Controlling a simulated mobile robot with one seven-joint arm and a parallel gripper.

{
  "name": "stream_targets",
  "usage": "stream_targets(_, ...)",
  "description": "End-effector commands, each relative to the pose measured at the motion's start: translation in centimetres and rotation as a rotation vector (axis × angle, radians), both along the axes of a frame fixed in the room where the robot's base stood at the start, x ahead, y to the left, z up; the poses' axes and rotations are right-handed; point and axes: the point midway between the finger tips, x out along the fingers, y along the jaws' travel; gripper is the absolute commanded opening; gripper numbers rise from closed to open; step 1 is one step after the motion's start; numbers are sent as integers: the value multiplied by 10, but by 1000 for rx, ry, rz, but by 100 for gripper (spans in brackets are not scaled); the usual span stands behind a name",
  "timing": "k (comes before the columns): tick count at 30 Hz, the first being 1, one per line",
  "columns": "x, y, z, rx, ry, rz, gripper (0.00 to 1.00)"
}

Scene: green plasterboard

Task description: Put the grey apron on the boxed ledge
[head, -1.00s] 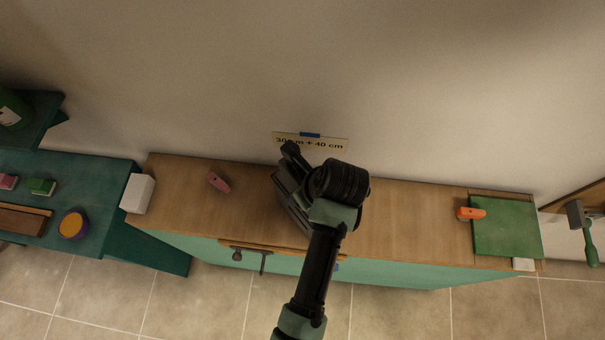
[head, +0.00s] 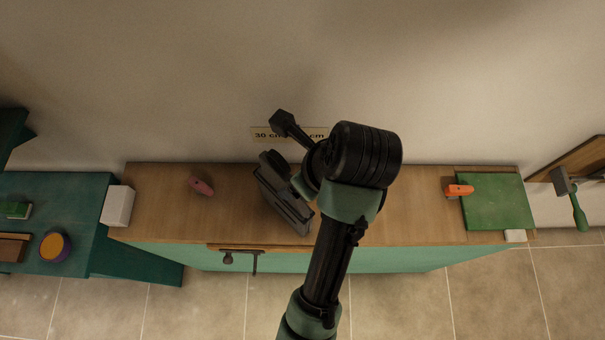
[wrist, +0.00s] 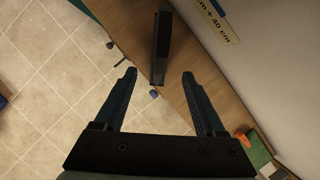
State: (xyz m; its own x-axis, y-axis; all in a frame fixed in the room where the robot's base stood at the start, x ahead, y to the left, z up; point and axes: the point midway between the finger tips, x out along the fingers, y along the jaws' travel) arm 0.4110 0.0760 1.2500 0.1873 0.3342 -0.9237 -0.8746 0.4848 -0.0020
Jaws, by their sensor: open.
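My gripper (wrist: 159,74) is open in the wrist view, its two dark fingers spread. A narrow dark upright shape (wrist: 161,40) stands beyond and between the fingertips, over the wooden top; I see no contact. In the head view a dark grey slab-like shape (head: 281,204) is at my arm's end above the wooden top. I cannot tell whether it is my gripper's body or a separate thing. I cannot make out a grey apron for certain. No ledge is clearly marked as boxed; the long wooden-topped cabinet (head: 390,210) lies under my arm.
On the cabinet are a pink item (head: 202,186), a white block (head: 118,205), an orange item (head: 459,190) and a green board (head: 497,205). A wall label (head: 268,134) hangs behind. A teal bench (head: 85,205) stands left. The top between pink item and slab is clear.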

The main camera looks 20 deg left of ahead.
Motion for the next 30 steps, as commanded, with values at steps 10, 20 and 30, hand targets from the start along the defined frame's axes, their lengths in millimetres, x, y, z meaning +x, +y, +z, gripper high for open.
stream_targets(10, -4, -5, 18, 0, 3, 1, 72)
stream_targets(20, 19, -6, 34, -22, -131, 66, 72)
stream_targets(30, 136, -28, 224, -547, -1088, 506, 72)
